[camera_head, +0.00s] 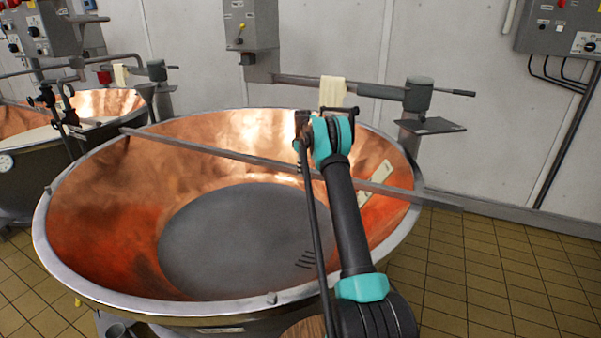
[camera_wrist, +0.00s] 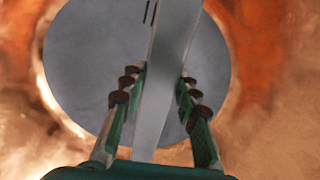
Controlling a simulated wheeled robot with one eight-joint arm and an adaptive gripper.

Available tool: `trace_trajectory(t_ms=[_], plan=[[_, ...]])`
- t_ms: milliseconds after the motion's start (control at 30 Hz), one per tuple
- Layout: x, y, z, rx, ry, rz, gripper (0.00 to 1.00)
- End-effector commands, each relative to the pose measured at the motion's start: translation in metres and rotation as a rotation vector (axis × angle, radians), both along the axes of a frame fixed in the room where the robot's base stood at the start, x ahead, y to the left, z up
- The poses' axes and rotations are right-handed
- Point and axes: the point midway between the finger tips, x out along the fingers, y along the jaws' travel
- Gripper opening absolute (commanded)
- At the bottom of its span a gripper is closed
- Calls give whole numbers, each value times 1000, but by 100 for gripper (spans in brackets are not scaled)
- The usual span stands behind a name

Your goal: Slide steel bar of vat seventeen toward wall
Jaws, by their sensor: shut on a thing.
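The steel bar (camera_head: 235,155) lies across the top of the large copper vat (camera_head: 95,205), from the back-left rim to past the right rim. It is a long, flat grey strip. No vat number can be read. In the wrist view the bar (camera_wrist: 172,45) runs between the two green fingers of my gripper (camera_wrist: 160,82), with dark pads on either side of it. My gripper is shut on the bar, over the vat's bowl. In the head view my arm and wrist hide the fingers.
A pale wall (camera_head: 340,50) stands behind the vat. A horizontal arm with a cloth (camera_head: 333,91) and a grey post head (camera_head: 419,94) rise behind the rim. Control boxes (camera_head: 250,25) hang on the wall. A second copper vat (camera_head: 105,103) stands left. Tiled floor (camera_head: 500,265) is open at right.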

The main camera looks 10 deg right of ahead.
Motion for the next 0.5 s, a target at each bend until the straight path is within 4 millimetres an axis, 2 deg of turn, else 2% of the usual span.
trace_trajectory(t_ms=[500], plan=[[7,-5,1,-1,-5,-2,0]])
